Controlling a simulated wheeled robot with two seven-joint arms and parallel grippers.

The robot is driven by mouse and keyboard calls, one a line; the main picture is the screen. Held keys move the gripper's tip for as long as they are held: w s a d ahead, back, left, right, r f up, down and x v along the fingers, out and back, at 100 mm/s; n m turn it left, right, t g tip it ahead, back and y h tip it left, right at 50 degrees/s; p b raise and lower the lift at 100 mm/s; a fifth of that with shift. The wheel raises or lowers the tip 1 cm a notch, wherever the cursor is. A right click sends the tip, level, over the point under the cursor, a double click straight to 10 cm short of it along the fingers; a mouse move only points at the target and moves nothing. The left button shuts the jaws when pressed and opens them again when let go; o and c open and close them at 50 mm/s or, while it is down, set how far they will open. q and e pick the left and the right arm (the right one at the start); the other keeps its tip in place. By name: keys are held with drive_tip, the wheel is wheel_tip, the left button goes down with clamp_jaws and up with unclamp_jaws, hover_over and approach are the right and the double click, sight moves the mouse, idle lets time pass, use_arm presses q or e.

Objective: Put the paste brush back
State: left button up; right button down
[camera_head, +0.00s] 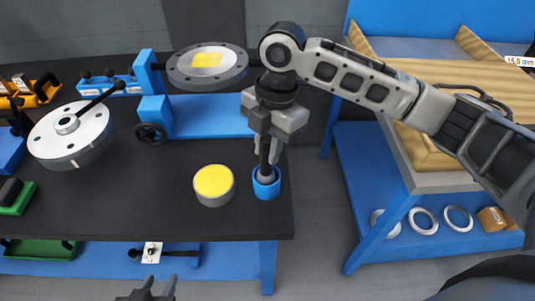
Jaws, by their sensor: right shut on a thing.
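My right gripper (267,152) points down at the right front corner of the dark bench (110,205). It is shut on the dark handle of the paste brush (265,158). The brush stands about upright, with its lower end inside the rim of a blue cup (267,189). I cannot tell whether the brush touches the cup's bottom. A round tin with a yellow top (213,184) stands just left of the cup. My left gripper (155,288) is low at the bottom edge, away from the brush, with its two fingers apart and nothing visible between them.
A flanged disc with a yellow patch (207,66) sits on a blue fixture (210,118) behind the cup. A round grey cover with a black handle (70,135) lies on the left. A blue rack with several rings (423,221) stands right, across a floor gap.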

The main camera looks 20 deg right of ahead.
drive_tip(key=c, duration=1.3)
unclamp_jaws()
drive_tip(key=shift+r, duration=0.1)
drive_tip(key=shift+o, duration=0.2)
wheel_tip(320, 180, up, 12)
drive_tip(key=w+d, duration=0.1)
drive_tip(key=shift+d, duration=0.35)
